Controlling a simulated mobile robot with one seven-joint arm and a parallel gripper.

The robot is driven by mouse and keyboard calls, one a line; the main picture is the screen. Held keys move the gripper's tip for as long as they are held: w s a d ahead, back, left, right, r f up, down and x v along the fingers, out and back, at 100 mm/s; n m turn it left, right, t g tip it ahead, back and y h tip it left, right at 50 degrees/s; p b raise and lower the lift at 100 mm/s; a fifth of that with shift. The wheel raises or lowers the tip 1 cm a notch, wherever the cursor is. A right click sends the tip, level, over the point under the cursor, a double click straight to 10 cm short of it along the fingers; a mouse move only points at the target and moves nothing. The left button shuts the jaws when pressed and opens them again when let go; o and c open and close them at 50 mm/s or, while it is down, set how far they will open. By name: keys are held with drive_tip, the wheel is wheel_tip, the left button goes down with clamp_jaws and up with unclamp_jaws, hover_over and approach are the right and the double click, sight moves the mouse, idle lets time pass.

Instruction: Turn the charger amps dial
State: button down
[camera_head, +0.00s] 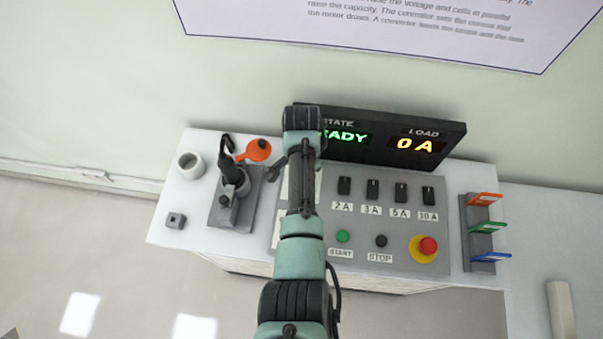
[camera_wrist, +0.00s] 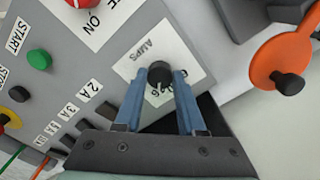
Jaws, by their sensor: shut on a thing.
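The amps dial (camera_wrist: 159,73) is a small black knob on a white label reading AMPS in the wrist view, on the grey panel. My gripper (camera_wrist: 159,86) has its two blue fingers on either side of the dial and is shut on it. In the head view my arm covers the dial, and the fingers cannot be made out there. The display (camera_head: 383,138) behind the panel shows READY, partly covered by my arm, and LOAD 0 A.
Beside the dial are several black switches (camera_head: 372,189), a green start button (camera_head: 342,236), a black stop button (camera_head: 380,241) and a red emergency button (camera_head: 428,246). An orange disc (camera_head: 258,150) and a white cup (camera_head: 191,165) stand left. Coloured cards (camera_head: 486,227) stand right.

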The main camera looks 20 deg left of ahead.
drive_tip(key=shift+w+r, duration=0.1)
drive_tip(key=c, duration=0.5)
unclamp_jaws()
wheel_tip(320, 180, up, 13)
drive_tip(key=shift+b, duration=0.45)
